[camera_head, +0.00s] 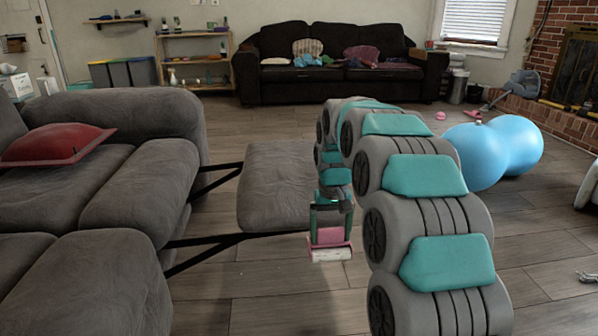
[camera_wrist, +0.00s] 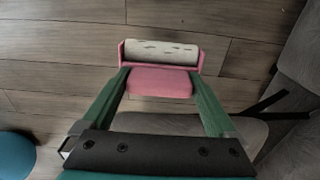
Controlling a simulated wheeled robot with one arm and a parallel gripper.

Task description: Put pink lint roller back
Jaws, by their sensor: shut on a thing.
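The pink lint roller (camera_head: 330,238) with its white roll hangs in my gripper (camera_head: 330,225), in front of the grey footrest (camera_head: 270,190) in the head view. In the wrist view the two green fingers of my gripper (camera_wrist: 159,85) are shut on the sides of the roller's pink body (camera_wrist: 159,83). The white roll (camera_wrist: 161,53) points away from the fingers. The roller is above the wooden floor, and nothing else touches it.
A grey sofa (camera_head: 140,192) with a red cushion (camera_head: 55,144) fills the left. A blue peanut-shaped ball (camera_head: 516,144) lies to the right. A dark sofa (camera_head: 320,80), a wooden shelf (camera_head: 193,60) and bins (camera_head: 142,71) stand at the back. The floor (camera_head: 240,290) in front is clear.

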